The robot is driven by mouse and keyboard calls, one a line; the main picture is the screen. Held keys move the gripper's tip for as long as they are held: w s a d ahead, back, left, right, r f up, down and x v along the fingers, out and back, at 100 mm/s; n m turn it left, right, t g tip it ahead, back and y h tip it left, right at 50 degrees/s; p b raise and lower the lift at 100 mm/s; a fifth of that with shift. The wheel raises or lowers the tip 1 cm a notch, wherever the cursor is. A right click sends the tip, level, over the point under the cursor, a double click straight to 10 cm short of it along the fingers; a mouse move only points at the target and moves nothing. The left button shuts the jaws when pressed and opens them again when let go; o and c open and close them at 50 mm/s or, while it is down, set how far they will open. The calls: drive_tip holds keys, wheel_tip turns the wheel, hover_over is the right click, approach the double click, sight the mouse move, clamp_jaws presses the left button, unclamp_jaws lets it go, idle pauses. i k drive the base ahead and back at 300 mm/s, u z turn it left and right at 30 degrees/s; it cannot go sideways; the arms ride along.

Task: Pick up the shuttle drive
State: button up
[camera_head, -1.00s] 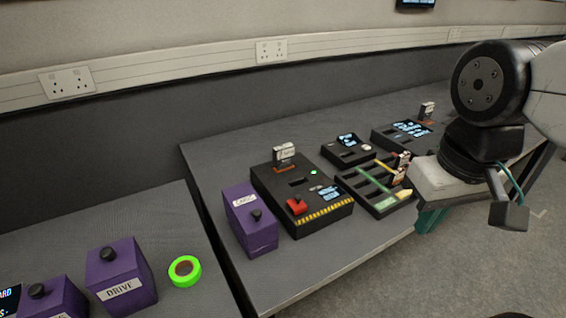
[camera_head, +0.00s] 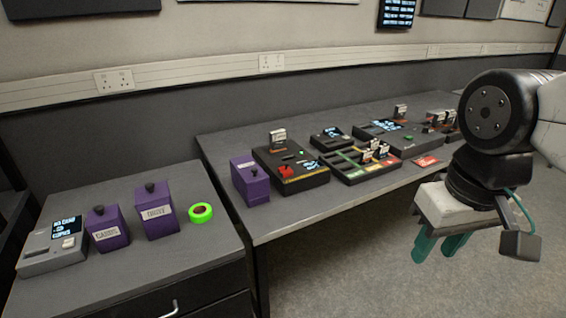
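I cannot tell which thing is the shuttle drive. Small upright cartridges with pale labels stand in several dark units: one (camera_head: 277,137) in the black unit with the red knob (camera_head: 286,171), others (camera_head: 369,152) at the slotted tray, and more at the far right. A purple box marked "DRIVE" (camera_head: 158,214) stands on the left bench; its contents are hidden. My gripper (camera_head: 437,254) hangs at the right, in front of the long bench. Its teal fingers point down, apart, with nothing visible between them.
The left bench holds a grey unit with a screen (camera_head: 52,247), a second purple box (camera_head: 107,230) and a green tape roll (camera_head: 201,213). Another purple box (camera_head: 249,180) stands on the long bench (camera_head: 290,215). A gap separates the benches. Open floor lies at the lower right.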

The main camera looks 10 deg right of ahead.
sight(277, 139)
drive_tip(key=u, duration=0.75)
drive_tip(key=k, duration=0.1)
drive_tip(key=z, duration=1.5)
drive_tip(key=i, duration=1.4)
drive_tip(key=u, duration=1)
drive_tip(key=i, duration=0.35)
drive_tip(key=u, duration=0.4)
